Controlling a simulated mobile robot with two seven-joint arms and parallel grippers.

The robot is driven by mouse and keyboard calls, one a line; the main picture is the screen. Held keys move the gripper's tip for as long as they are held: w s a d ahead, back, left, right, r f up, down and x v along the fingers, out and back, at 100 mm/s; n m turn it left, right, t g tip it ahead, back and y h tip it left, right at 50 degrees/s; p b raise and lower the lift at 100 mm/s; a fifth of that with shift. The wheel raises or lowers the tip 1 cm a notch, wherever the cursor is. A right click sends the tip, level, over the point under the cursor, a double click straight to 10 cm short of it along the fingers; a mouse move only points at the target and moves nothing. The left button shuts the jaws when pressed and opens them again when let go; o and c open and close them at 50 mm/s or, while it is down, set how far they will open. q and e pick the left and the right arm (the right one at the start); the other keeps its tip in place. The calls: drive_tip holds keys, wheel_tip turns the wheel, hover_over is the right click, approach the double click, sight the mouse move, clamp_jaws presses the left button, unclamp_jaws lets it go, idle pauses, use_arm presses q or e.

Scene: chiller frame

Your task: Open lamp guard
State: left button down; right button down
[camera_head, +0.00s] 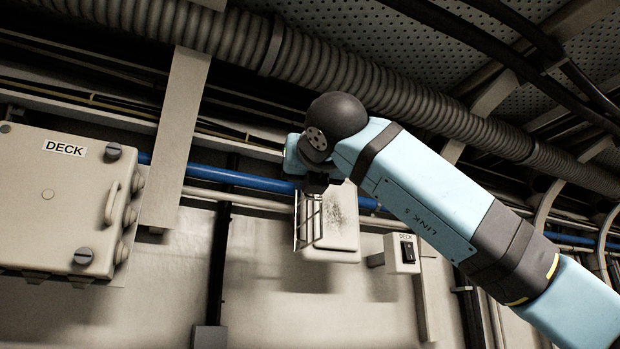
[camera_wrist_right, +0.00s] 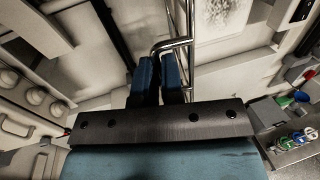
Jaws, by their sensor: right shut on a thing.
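The lamp (camera_head: 340,232) is a pale box with a dark speckled face on the wall, in the middle of the head view. Its wire guard (camera_head: 308,222) stands out at an angle from the lamp's left side, apart from the face. My right gripper (camera_head: 318,181) is at the guard's top, partly hidden by my wrist. In the wrist view, the blue fingers of my right gripper (camera_wrist_right: 160,72) are closed around the bent metal bar of the guard (camera_wrist_right: 172,44). The lamp's speckled face (camera_wrist_right: 222,14) shows at the top there. My left gripper is in neither view.
A beige DECK box (camera_head: 65,200) with a handle and knobs is at the left. A small DECK switch box (camera_head: 403,253) sits right of the lamp. A blue pipe (camera_head: 220,177) runs behind my wrist. A ribbed duct (camera_head: 330,68) crosses above my arm.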

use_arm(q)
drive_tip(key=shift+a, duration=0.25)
use_arm(e)
drive_tip(key=c, duration=1.2)
unclamp_jaws()
drive_tip(key=shift+c, duration=0.2)
use_arm(q)
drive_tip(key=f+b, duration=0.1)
drive_tip(key=b, duration=0.1)
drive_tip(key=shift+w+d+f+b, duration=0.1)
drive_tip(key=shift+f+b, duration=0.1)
drive_tip(key=shift+b, duration=0.15)
use_arm(e)
drive_tip(key=v, duration=1.3)
drive_tip(key=shift+s, duration=0.35)
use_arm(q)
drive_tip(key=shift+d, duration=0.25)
